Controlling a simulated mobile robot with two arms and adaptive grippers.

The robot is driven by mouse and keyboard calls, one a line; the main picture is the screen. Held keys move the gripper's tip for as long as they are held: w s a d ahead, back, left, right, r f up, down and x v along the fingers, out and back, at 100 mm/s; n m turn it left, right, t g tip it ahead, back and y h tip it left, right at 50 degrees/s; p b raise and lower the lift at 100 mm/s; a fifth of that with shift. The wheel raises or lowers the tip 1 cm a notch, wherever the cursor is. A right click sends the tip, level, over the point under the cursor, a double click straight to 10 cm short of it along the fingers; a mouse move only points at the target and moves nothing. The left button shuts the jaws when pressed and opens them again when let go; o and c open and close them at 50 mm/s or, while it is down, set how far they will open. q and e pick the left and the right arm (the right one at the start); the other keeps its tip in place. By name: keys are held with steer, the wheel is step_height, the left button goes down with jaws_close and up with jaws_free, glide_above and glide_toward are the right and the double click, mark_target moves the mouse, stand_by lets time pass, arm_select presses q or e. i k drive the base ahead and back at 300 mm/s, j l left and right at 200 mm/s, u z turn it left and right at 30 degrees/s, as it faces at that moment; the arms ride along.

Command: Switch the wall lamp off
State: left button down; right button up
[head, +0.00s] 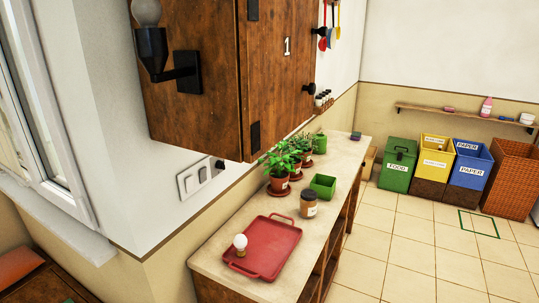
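The wall lamp (152,45) is a black bracket with an upright bulb (147,11), fixed to the side of a brown wooden cabinet at the upper left. The bulb looks pale grey, with no clear glow. A white switch plate (194,178) with what look like square rockers is on the white wall below the cabinet, above the shelf unit. The rockers' positions are too small to tell. Neither of my grippers is in view.
The cabinet (197,108) overhangs the shelf unit's top (337,174). On the top are a red tray (272,257) with a white bulb (240,241), a jar (309,204), a green pot (323,186) and plants (280,165).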

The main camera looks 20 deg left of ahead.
mark_target(190, 184)
steer(key=u, duration=1.25)
